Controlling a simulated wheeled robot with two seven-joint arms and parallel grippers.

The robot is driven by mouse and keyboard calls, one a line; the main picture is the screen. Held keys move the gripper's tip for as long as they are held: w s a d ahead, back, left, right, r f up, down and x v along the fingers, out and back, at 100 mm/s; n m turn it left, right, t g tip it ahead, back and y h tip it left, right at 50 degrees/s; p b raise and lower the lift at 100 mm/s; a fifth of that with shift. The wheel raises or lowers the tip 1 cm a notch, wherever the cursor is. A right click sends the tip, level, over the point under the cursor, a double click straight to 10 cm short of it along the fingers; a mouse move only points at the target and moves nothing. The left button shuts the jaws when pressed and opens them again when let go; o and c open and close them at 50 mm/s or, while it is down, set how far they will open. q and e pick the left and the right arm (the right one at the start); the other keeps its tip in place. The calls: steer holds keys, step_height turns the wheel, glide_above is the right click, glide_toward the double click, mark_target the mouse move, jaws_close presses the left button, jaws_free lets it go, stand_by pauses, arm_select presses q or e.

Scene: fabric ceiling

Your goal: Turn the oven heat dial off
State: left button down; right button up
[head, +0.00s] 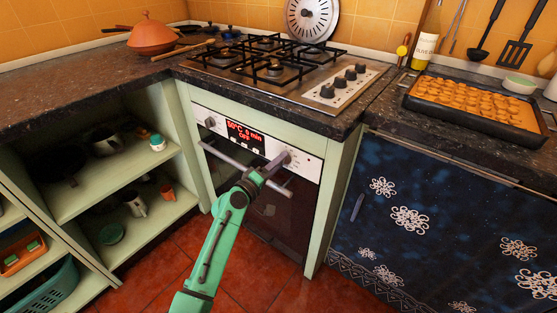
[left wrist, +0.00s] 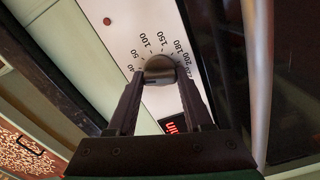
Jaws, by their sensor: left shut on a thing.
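The oven heat dial (left wrist: 160,68) is a dark metallic knob on the white panel. Printed numbers run around it, among them 50, 100, 150 and 200. My left gripper (left wrist: 160,88) is shut on the dial, one finger on each side. In the head view, my green left arm reaches up to the right end of the oven panel, and the gripper (head: 276,164) covers much of the dial there. The oven's red display (head: 245,136) appears to read 50°C, 0 min and OFF. My right gripper is not in view.
A second oven knob (head: 210,122) sits at the panel's left end. The oven door handle (head: 232,160) runs just below, close to my left gripper. The gas hob (head: 280,70) is above. Open shelves (head: 120,180) stand left, and a blue flowered curtain (head: 450,210) hangs right.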

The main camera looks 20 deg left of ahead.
arm_select(q)
steer(key=shift+n+p, duration=0.65)
steer(key=shift+n, duration=1.35)
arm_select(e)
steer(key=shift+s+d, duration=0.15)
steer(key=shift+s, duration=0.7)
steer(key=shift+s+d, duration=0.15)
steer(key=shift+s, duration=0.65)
arm_select(q)
steer(key=shift+c, duration=1.6)
jaws_free()
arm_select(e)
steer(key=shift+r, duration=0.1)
arm_select(q)
steer(key=b+v, duration=0.1)
steer(key=v, duration=1.3)
steer(key=shift+s, duration=0.3)
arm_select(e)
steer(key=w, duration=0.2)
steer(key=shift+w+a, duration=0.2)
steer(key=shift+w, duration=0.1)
